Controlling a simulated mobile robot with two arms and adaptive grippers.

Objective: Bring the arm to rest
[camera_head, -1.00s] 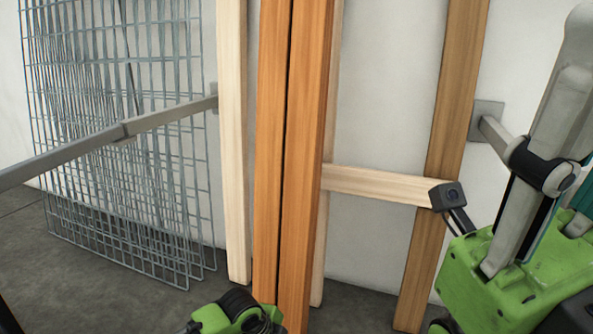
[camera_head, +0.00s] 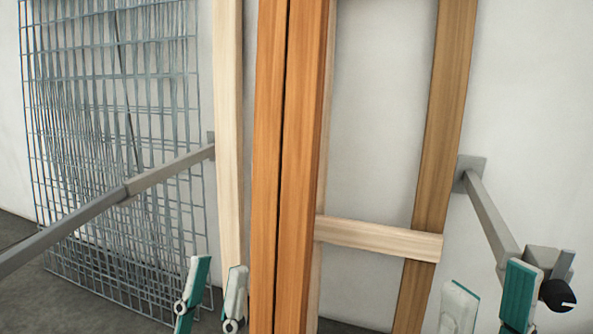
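My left gripper (camera_head: 213,298) shows at the bottom, left of the orange beams. Its two teal-and-white fingertips are apart with nothing between them. My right gripper (camera_head: 488,303) shows at the bottom right, its fingertips also apart and empty. The bodies of both grippers and most of both arms are below the picture's edge. Neither gripper holds anything that I can see.
Two tall orange beams (camera_head: 282,150) stand mid-view, beside a pale post (camera_head: 229,130). A brown board (camera_head: 445,130) and pale crosspiece (camera_head: 378,239) are right. Wire mesh panels (camera_head: 110,150) lean left. Metal braces cross at left (camera_head: 85,218) and right (camera_head: 490,210).

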